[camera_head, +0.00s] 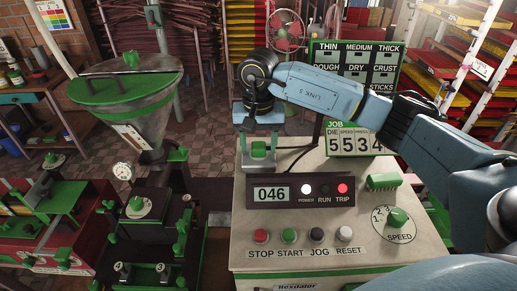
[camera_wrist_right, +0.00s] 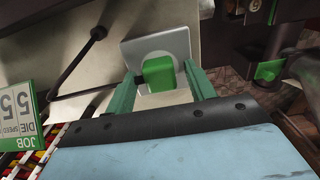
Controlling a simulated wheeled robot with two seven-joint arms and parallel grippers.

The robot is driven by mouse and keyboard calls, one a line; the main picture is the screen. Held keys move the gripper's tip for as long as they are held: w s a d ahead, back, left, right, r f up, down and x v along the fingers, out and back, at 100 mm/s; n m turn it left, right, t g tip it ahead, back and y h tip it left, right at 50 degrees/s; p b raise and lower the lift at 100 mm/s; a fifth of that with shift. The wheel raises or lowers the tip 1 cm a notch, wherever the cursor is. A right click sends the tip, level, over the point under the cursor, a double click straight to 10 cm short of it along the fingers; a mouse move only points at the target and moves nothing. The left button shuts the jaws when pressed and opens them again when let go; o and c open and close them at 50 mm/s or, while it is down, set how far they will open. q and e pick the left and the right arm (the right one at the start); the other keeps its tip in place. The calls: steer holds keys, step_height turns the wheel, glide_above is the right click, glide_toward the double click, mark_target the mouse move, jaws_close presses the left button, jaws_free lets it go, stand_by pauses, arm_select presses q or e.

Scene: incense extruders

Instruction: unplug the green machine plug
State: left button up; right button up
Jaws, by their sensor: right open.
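The green plug (camera_head: 258,150) sits in a pale socket plate at the back left of the machine's control console (camera_head: 315,220). In the right wrist view the plug (camera_wrist_right: 157,75) is a green block in front of the grey-white plate (camera_wrist_right: 178,44). My right gripper (camera_head: 258,139) is open above and around the plug. In the wrist view one green finger of the right gripper (camera_wrist_right: 160,72) stands on each side of it, with a visible gap. Whether a finger touches the plug I cannot tell. My left gripper is not in view.
The console carries a display (camera_head: 271,194) reading 046, a lit red TRIP lamp (camera_head: 342,188), several push buttons and a speed knob (camera_head: 397,217). A JOB counter (camera_head: 355,142) stands behind. A black cord (camera_head: 300,158) runs near the plug. A hopper (camera_head: 130,90) stands at left.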

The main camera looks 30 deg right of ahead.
mark_target(259, 145)
steer(key=shift+b, duration=0.4)
stand_by(0.8)
jaws_close()
stand_by(0.3)
steer(key=shift+r, duration=0.1)
steer(key=shift+r+p, duration=1.6)
steer(key=shift+r, duration=1.3)
